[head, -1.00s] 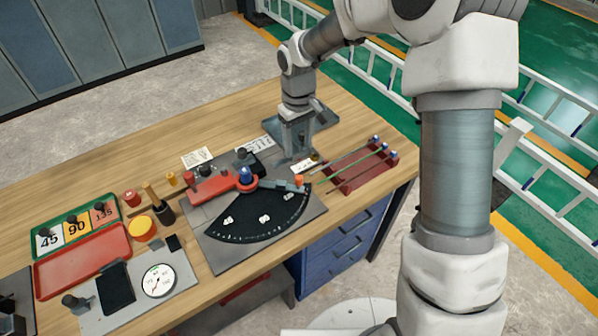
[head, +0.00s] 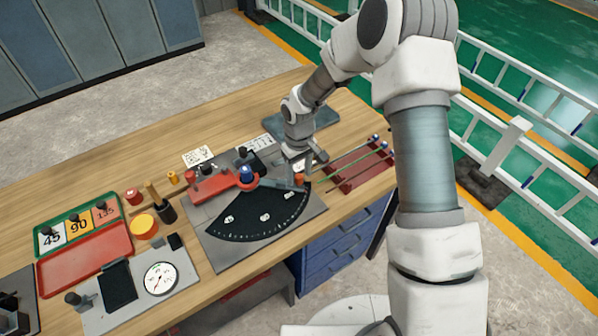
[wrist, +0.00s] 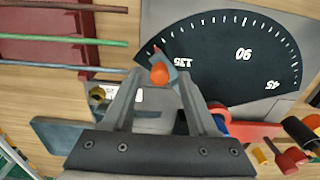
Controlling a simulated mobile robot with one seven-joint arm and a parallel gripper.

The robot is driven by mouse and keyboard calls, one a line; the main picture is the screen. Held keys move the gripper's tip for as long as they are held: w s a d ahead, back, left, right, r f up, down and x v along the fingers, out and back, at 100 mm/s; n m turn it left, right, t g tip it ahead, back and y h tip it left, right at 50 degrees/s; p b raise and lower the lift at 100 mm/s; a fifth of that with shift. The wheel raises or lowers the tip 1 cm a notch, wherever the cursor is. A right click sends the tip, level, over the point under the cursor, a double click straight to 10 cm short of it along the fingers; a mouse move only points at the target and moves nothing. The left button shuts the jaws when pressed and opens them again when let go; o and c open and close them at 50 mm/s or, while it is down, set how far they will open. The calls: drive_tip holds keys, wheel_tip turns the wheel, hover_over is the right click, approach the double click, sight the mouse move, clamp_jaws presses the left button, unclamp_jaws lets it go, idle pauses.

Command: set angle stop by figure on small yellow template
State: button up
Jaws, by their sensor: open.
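The small yellow template (head: 78,227) reads 90 and lies between a white 45 and an orange-red 135 in the green tray. The angle plate has a black dial (head: 262,215); in the wrist view the dial (wrist: 225,55) reads 135, 90 and 45. The stop's grey bar (head: 275,183) points toward the 135 end, with an orange knob (head: 299,179) at its tip. My gripper (head: 302,168) is open at the knob. In the wrist view the orange knob (wrist: 159,73) shows between the open fingers (wrist: 160,82); contact cannot be told.
A red rack (head: 360,168) with several rods stands just right of my gripper. A blue-handled clamp (head: 246,175) sits on a red base at the bar's left end. A red tray (head: 84,258), a round gauge (head: 160,278) and a yellow-topped pot (head: 143,224) fill the left.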

clamp_jaws()
idle(1.3)
